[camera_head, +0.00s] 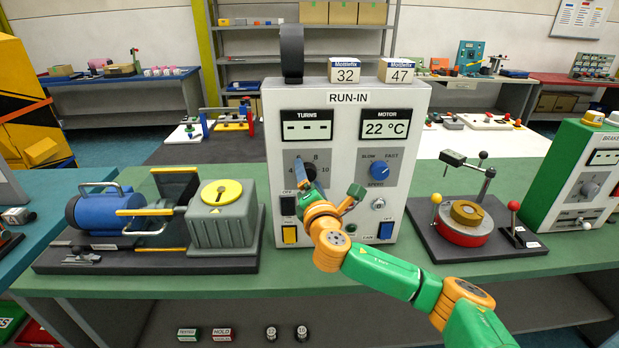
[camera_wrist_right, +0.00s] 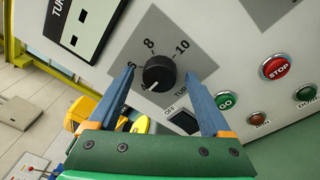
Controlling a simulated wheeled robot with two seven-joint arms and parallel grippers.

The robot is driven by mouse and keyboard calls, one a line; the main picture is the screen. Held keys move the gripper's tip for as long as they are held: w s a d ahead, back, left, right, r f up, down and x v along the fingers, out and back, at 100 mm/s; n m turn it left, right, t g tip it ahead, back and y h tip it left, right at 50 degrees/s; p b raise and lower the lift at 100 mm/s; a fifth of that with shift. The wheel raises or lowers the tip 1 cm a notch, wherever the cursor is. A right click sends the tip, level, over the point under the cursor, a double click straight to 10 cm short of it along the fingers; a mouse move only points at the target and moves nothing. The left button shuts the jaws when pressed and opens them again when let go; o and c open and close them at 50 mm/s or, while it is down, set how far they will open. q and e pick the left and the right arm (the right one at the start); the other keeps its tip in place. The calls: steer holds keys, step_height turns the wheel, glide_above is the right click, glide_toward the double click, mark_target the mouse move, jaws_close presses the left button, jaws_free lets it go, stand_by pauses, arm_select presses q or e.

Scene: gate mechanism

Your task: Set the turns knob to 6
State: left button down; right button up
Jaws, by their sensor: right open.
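The turns knob (camera_wrist_right: 159,73) is a round black knob on a grey plate on the front of the white RUN-IN box (camera_head: 347,97). In the wrist view 8 and 10 show above it, and a pale mark on the knob points to the lower left. I cannot tell which number it meets. In the head view the knob is partly hidden by my right gripper (camera_head: 329,186). That gripper is open, and in the wrist view its blue fingers stand either side of the knob with gaps. The turns display (camera_head: 306,126) shows dashes. My left gripper is not in view.
A speed knob (camera_head: 379,170) sits right of the turns plate. Green go (camera_wrist_right: 226,101) and red stop (camera_wrist_right: 275,67) buttons show in the wrist view. A blue motor rig (camera_head: 100,210) stands left on the green bench, and a red turntable fixture (camera_head: 462,232) stands right.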

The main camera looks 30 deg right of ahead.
jaws_close()
steer(key=shift+f, duration=0.1)
steer(key=shift+a+f+m+h+b, duration=0.1)
steer(key=shift+m+h+b, duration=0.25)
steer(key=shift+m+b, duration=2)
steer(key=shift+m+h+b, duration=0.35)
steer(key=shift+m+b, duration=0.6)
steer(key=shift+m, duration=2.7)
steer(key=shift+m+t, duration=0.3)
